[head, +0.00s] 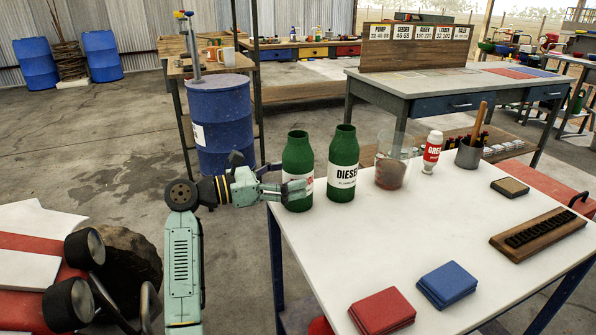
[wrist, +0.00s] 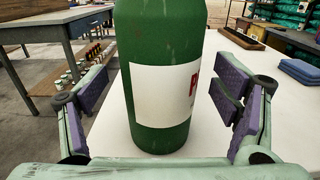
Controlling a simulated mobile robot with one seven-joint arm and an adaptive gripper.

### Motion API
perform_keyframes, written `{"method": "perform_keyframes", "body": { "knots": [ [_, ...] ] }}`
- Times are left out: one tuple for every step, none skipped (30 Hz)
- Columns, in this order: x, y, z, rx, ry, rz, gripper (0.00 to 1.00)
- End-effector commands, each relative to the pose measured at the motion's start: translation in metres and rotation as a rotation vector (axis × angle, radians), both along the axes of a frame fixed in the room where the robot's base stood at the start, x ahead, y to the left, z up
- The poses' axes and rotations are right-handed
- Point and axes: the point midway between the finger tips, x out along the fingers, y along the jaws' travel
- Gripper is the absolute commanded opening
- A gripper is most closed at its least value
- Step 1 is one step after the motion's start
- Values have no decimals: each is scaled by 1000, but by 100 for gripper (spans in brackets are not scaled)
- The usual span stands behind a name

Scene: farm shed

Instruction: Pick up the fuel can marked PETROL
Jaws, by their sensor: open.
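Two green bottle-shaped cans stand upright at the far left corner of the white table (head: 400,255). The right one, the diesel can (head: 342,160), reads DIESEL. The left can (head: 298,153) has a white label with red lettering, mostly hidden by my gripper in the head view. In the wrist view the can (wrist: 165,80) stands between my fingers, and a red "P" shows at the label's right edge; the rest of the word is turned out of sight. My gripper (wrist: 165,105) is open, one finger on each side of the can, with visible gaps.
Red pads (head: 382,311) and blue pads (head: 447,284) lie near the front. A blue drum (head: 220,125) stands behind my gripper. The table's middle is clear.

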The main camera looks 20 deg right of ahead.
Motion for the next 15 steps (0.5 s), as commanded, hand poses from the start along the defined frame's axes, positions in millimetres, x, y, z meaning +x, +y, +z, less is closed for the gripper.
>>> {"method": "perform_keyframes", "body": {
  "knots": [
    [0, -8, 3, 0, 1, -2, 82],
    [0, -12, 3, 0, 0, -2, 82],
    [0, -16, 2, 0, 0, -1, 82],
    [0, -18, 2, -1, 0, -1, 82],
    [1, -19, 2, -1, 0, 0, 82],
    [1, -21, 1, -1, 0, 1, 82],
    [1, -21, 1, -1, 0, 1, 82],
    [1, -22, 1, -1, 0, 1, 82],
    [1, -22, 0, -1, 0, 2, 82],
    [1, -21, 0, -1, -1, 2, 82],
    [1, -21, 0, -1, -1, 1, 82],
    [1, -21, 0, -1, -1, 1, 82],
    [1, -21, 0, -1, -1, 1, 81],
    [1, -21, 0, -1, -1, 1, 79],
    [1, -21, 0, -1, -1, 1, 76]
  ]
}}
